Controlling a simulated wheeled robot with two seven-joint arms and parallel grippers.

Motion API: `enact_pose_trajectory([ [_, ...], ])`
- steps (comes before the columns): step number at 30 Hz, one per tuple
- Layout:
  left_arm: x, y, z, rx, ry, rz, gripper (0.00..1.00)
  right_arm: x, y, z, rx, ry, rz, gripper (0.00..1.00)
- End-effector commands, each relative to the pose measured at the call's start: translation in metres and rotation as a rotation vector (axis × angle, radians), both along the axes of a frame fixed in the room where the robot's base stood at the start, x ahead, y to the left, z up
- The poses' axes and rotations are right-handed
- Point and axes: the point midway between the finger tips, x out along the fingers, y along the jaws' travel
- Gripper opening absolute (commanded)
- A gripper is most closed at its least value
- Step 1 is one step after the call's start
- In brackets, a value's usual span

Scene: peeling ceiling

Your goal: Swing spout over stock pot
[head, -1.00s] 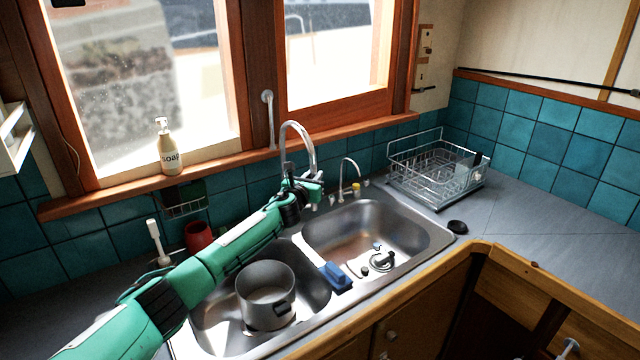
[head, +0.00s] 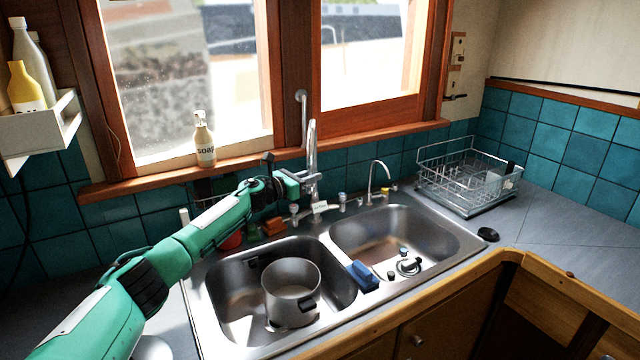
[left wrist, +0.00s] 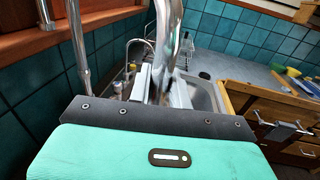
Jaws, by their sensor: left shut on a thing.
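The chrome spout (head: 312,140) rises behind the double sink as a tall arch and looks narrow, nearly edge-on, in the head view. My left gripper (head: 314,184) is shut on the spout low on its hanging side. In the left wrist view the spout (left wrist: 166,40) runs down between the fingers (left wrist: 160,88). The grey stock pot (head: 291,290) stands upright in the left basin, in front of and below the spout, with its open top up. The pot is not visible in the left wrist view. My right gripper is not in view.
A smaller tap (head: 376,178) stands behind the right basin (head: 385,235). A wire dish rack (head: 465,180) is at right, a soap bottle (head: 204,140) on the sill. The right counter (head: 560,230) is mostly clear.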

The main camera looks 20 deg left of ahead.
Motion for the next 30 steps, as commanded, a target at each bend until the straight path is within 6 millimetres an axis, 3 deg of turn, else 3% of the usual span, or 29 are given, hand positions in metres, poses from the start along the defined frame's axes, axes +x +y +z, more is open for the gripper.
enact_pose_trajectory([
  [3, -0.003, 0.016, 0.0, 0.001, -0.006, 0.011, 0.0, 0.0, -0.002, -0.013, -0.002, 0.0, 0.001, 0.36],
  [12, -0.009, 0.037, 0.002, 0.0, -0.006, 0.011, 0.0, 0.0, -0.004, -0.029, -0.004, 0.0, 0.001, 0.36],
  [30, -0.011, 0.049, 0.004, 0.0, -0.007, 0.009, 0.0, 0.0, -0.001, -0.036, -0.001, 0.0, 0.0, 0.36],
])
